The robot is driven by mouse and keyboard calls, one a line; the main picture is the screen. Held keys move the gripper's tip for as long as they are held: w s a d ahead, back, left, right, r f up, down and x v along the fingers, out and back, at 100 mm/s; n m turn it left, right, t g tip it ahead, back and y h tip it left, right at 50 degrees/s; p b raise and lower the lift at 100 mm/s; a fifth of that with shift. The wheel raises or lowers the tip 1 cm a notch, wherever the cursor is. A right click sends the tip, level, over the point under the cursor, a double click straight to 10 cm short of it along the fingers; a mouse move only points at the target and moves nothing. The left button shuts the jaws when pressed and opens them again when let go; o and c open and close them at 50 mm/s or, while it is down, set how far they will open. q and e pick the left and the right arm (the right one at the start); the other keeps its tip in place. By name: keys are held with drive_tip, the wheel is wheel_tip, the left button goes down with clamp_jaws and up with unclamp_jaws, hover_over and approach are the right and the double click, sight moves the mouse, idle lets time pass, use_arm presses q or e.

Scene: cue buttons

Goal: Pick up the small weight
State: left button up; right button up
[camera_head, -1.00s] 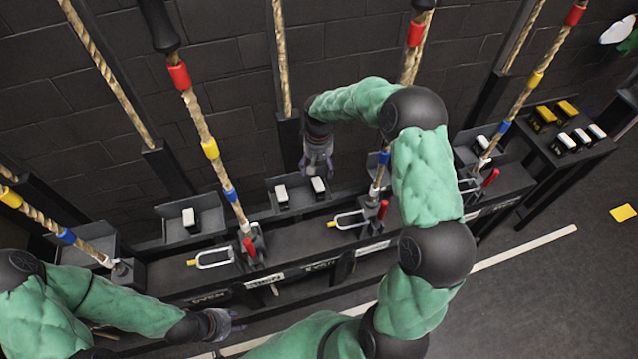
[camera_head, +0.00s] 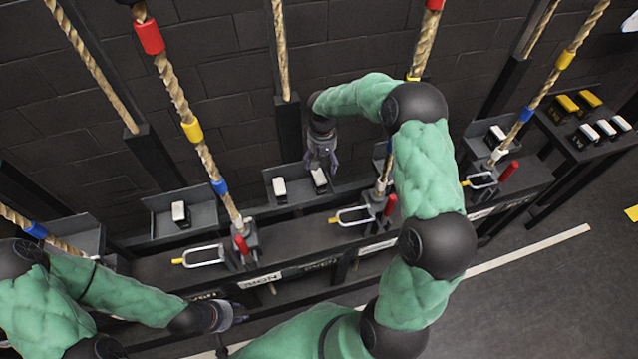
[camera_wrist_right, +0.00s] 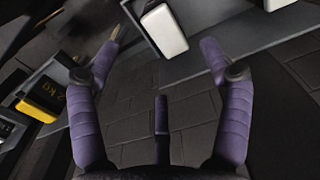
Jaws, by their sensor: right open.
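Small weights with white tops and dark bodies sit in the grey trays. One white-topped weight (camera_head: 319,180) is right below my right gripper (camera_head: 321,160) in the head view, partly covered by its fingers. In the right wrist view a white-topped weight (camera_wrist_right: 165,30) lies ahead, between and beyond the fingertips. My right gripper (camera_wrist_right: 160,52) is open, with its purple fingers spread and nothing between them. A second white-topped weight (camera_head: 280,189) stands to its left in the same tray. My left gripper (camera_head: 236,316) is low at the left, away from the weights; its fingers are too small to judge.
Another white-topped weight (camera_head: 180,213) sits in a tray further left. A table (camera_head: 603,153) at the right holds yellow-topped and white-topped weights. Ropes with coloured bands (camera_head: 193,130) rise from the rack, with red handles (camera_head: 391,205) and metal loops (camera_head: 203,255) along it.

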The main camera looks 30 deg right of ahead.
sight(321, 174)
wheel_tip(321, 174, down, 3)
drive_tip(key=shift+b, duration=0.35)
wheel_tip(321, 174, down, 5)
drive_tip(key=shift+f+b, duration=0.1)
drive_tip(key=shift+b, duration=1.1)
drive_tip(key=c, duration=1.3)
drive_tip(key=shift+w+r, duration=0.15)
drive_tip(key=shift+r, duration=0.05)
clamp_jaws()
drive_tip(key=shift+r, duration=0.1)
